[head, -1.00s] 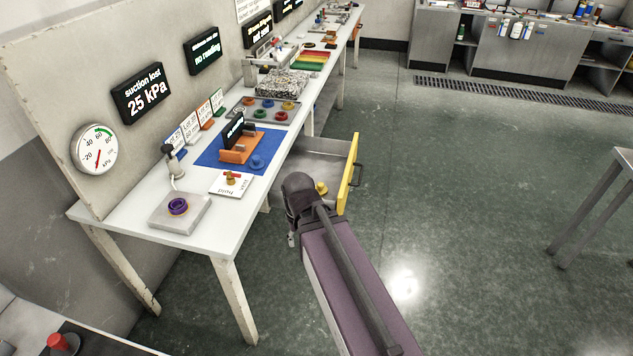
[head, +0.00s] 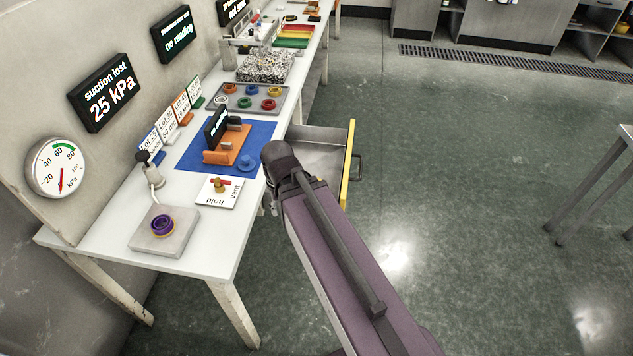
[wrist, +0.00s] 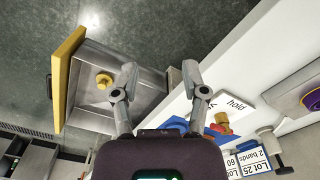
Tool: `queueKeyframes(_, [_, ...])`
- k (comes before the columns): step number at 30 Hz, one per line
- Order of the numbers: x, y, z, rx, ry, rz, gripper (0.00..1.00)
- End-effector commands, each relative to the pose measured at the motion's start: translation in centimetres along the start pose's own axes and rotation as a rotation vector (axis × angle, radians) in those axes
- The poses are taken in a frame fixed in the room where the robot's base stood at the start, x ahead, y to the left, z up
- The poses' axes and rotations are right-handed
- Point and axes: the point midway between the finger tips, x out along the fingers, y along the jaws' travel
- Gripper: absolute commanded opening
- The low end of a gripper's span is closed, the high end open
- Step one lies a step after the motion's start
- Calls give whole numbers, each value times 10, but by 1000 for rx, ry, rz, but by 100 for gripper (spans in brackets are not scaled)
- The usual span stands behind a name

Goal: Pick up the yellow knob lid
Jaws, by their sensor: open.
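A small yellow knob-shaped piece (wrist: 103,80), which looks like the yellow knob lid, sits inside the open grey drawer (wrist: 92,100) in the wrist view. In the head view my arm hides it, though part of the drawer (head: 318,137) shows with its yellow front (head: 348,165). My gripper (wrist: 160,80) is open and empty, its two fingers spread apart. In the wrist view the knob piece is left of both fingers, apart from them. In the head view the fingers are mostly hidden behind my arm.
The white bench (head: 200,245) runs along the wall beside the drawer. It carries a hold/vent valve plate (head: 220,192), a blue mat (head: 190,160), a tray (head: 250,112) of coloured round pieces and a block (head: 165,243) with a purple ring.

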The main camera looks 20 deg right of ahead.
Motion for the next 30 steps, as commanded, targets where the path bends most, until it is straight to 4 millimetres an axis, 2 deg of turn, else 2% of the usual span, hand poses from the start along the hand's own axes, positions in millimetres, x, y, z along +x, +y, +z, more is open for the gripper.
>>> queueKeyframes(9, [0, 0, 0, 0, 0, 0, 57])
queueKeyframes(10, [0, 0, 0, 0, 0, 0, 60])
queueKeyframes(12, [0, 0, 0, 0, 1, 0, 81])
queueKeyframes(13, [1, 1, -1, 1, 1, 0, 85])
queueKeyframes(17, [7, 5, -9, 5, 13, -2, 85])
queueKeyframes(23, [29, 25, -44, 22, 62, -10, 85])
queueKeyframes(26, [45, 44, -70, 36, 104, -13, 85])
queueKeyframes(30, [70, 82, -112, 63, 176, -12, 85])
